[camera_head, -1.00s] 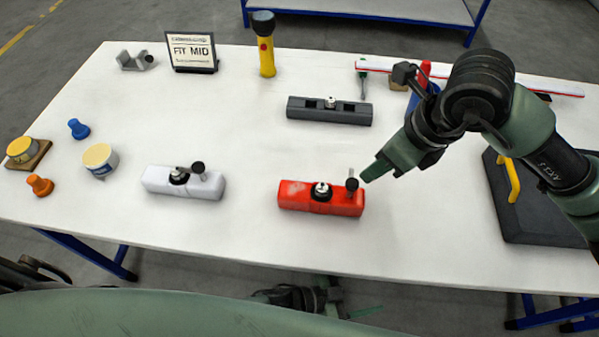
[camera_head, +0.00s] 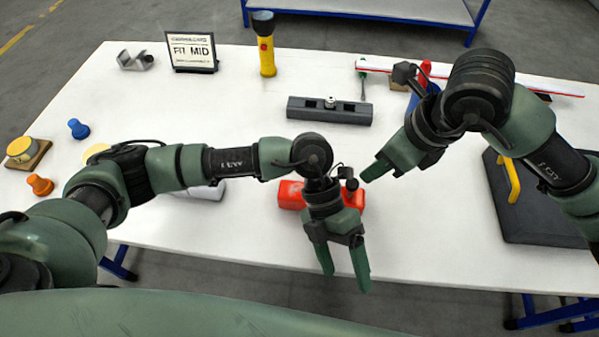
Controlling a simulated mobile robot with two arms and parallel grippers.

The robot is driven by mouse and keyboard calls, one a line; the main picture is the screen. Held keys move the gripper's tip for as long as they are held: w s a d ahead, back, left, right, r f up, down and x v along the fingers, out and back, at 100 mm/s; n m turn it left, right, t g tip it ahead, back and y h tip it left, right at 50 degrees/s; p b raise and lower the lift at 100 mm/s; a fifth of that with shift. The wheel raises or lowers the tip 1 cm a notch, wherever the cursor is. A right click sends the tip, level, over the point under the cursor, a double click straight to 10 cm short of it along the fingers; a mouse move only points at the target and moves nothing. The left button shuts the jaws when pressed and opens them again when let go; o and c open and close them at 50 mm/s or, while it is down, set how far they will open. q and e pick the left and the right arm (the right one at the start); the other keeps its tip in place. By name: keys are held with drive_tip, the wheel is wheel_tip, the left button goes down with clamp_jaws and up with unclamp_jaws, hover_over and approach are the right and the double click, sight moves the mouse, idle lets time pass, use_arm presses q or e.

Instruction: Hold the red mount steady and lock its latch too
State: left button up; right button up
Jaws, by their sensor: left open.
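The red mount (camera_head: 289,195) lies on the white table near its front edge, largely covered by my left arm and gripper. The black knob of its latch (camera_head: 351,184) stands up at its right end; the latch's centre is hidden. My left gripper (camera_head: 345,281) is open and empty, its fingers pointing down past the front table edge, in front of the mount in the picture. My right gripper (camera_head: 364,179) is just right of the latch knob, seemingly apart from it. Its fingers overlap, so its opening is unclear.
A white mount (camera_head: 212,191) sits left, partly behind my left arm. A dark grey mount (camera_head: 300,108) is farther back. A yellow flashlight (camera_head: 266,55), a sign (camera_head: 192,52) and a black tray (camera_head: 540,215) stand around. The table's middle is clear.

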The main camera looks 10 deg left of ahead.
sight(299, 190)
use_arm(q)
drive_tip(key=w+a+r+m+t+y, duration=0.1)
drive_tip(key=w+a+r+t, duration=0.1)
drive_tip(key=w, duration=0.3)
drive_tip(key=w+a+r+m+t+y, duration=0.1)
drive_tip(key=w+a+r+t+y, duration=0.1)
drive_tip(key=w+a, duration=0.2)
drive_tip(key=w+a+r+m+t+y, duration=0.1)
drive_tip(key=w+a+r+t, duration=0.1)
drive_tip(key=w+a, duration=0.2)
drive_tip(key=shift+w+a+t+y, duration=0.1)
drive_tip(key=shift+w+t+y, duration=0.3)
drive_tip(key=shift+w, duration=1.3)
drive_tip(key=shift+a+f+m, duration=0.2)
drive_tip(key=shift+f+m, duration=0.05)
drive_tip(key=shift+m, duration=0.35)
drive_tip(key=shift+a+f+m, duration=0.15)
drive_tip(key=shift+f+m, duration=0.05)
drive_tip(key=shift+m, duration=0.4)
drive_tip(key=m, duration=0.2)
drive_tip(key=a+f+m, duration=0.1)
drive_tip(key=m, duration=0.1)
drive_tip(key=shift+a+f, duration=0.1)
drive_tip(key=shift+a+f+m, duration=0.1)
drive_tip(key=shift+f+m, duration=0.2)
drive_tip(key=shift+m, duration=0.1)
wheel_tip(299, 190, down, 8)
drive_tip(key=shift+r, duration=0.25)
drive_tip(key=shift+c, duration=0.3)
